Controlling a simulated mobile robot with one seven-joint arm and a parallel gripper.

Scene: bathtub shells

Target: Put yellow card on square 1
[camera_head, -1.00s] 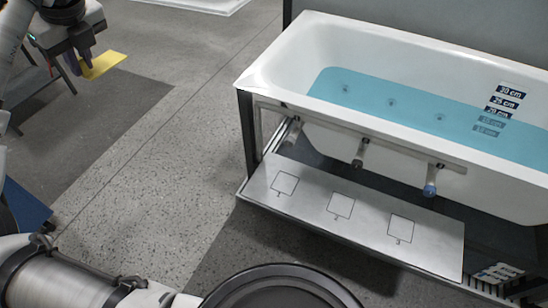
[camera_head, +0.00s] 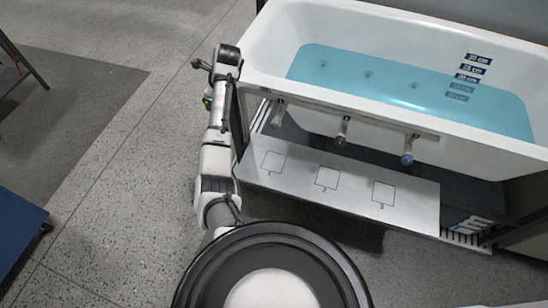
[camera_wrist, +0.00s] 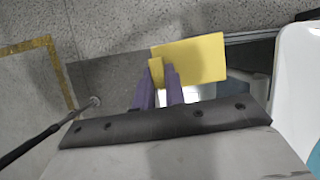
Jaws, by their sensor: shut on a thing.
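The yellow card (camera_wrist: 200,60) shows in the wrist view, held between the purple fingers of my gripper (camera_wrist: 160,80). The card extends to the right past the fingertips. In the head view my arm reaches up along the left end of the tub, and I cannot make out the fingers or the card there. Square 1 (camera_head: 273,162) is the leftmost outlined square on the pale shelf (camera_head: 420,208) below the tub's front. It is empty and lies right of my arm.
Square 2 (camera_head: 327,177) and square 3 (camera_head: 383,193) are also empty. The bathtub (camera_head: 400,118) holds blue water. Valves, one with a blue end (camera_head: 407,158), stick out above the shelf. A blue surface (camera_head: 18,235) is at far left; floor between is clear.

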